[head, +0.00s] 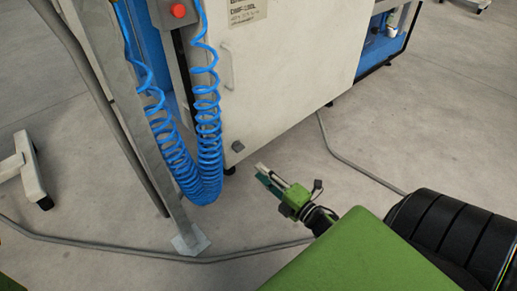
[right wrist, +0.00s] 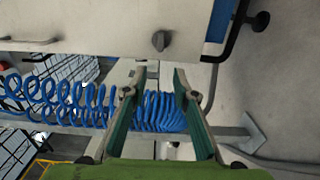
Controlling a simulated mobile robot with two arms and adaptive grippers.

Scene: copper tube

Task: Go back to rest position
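My right gripper (head: 264,171) shows in the head view below the lower corner of the white machine cabinet (head: 280,70), with its fingers toward the cabinet. In the right wrist view my right gripper (right wrist: 155,84) has its two green-sided fingers spread apart. Nothing is held between them; the blue coiled hose shows behind the gap. My left gripper is not in the head view. No copper tube shows in either view.
The blue coiled hose (head: 209,130) hangs beside a grey slanted post (head: 135,120) left of the cabinet. A grey cable or pipe (head: 130,250) runs along the floor. A wheeled stand leg (head: 32,175) is at the left. Bare concrete floor lies around.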

